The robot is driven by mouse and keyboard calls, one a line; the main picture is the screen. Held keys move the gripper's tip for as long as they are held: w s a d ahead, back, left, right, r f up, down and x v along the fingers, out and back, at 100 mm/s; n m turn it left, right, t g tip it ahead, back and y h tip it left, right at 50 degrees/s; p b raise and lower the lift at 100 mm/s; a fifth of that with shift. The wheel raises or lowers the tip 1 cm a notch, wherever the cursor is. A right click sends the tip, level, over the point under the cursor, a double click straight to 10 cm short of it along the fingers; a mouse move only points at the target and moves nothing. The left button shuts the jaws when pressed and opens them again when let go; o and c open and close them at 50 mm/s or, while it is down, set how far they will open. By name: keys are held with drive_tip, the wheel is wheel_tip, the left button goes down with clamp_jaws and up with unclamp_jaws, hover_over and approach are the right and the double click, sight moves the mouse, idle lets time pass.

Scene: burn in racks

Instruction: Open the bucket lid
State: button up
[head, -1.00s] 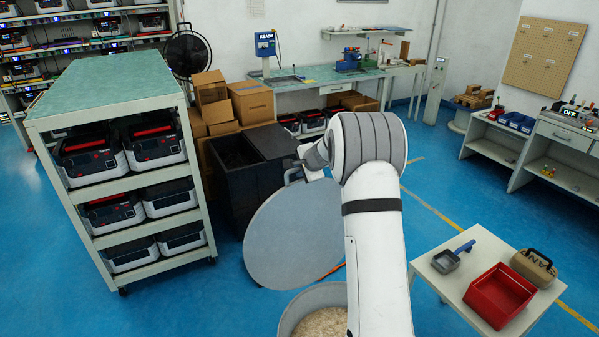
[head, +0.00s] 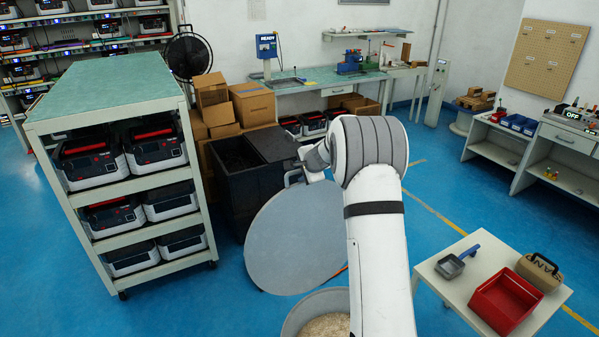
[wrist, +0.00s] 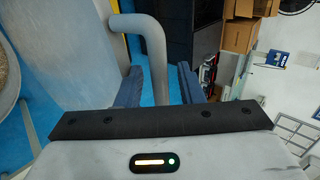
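The bucket (head: 291,322) stands at the bottom of the head view, uncovered in front, with pale grainy contents; my arm hides its right part. Its round grey lid (head: 295,240) is tilted steeply up at the bucket's far side. In the wrist view the lid (wrist: 75,45) fills the left. The lid's grey bar handle (wrist: 154,65) runs between the two dark blue fingers of my gripper (wrist: 161,86). The fingers are apart, with blue floor showing between the handle and the right finger. In the head view my gripper is at the lid's upper edge, mostly hidden by my wrist.
A white table (head: 455,291) at the right holds a red tray (head: 505,302), a scoop (head: 452,265) and a sand bag (head: 539,271). A black bin (head: 240,190) stands behind the lid, and a wheeled rack (head: 100,262) stands left. Blue floor is clear at front left.

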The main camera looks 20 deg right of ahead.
drive_tip(key=b+v, duration=0.1)
drive_tip(key=v, duration=0.6)
drive_tip(key=shift+s+r+b, duration=0.2)
drive_tip(key=shift+s+b, duration=0.1)
drive_tip(key=shift+b, duration=0.05)
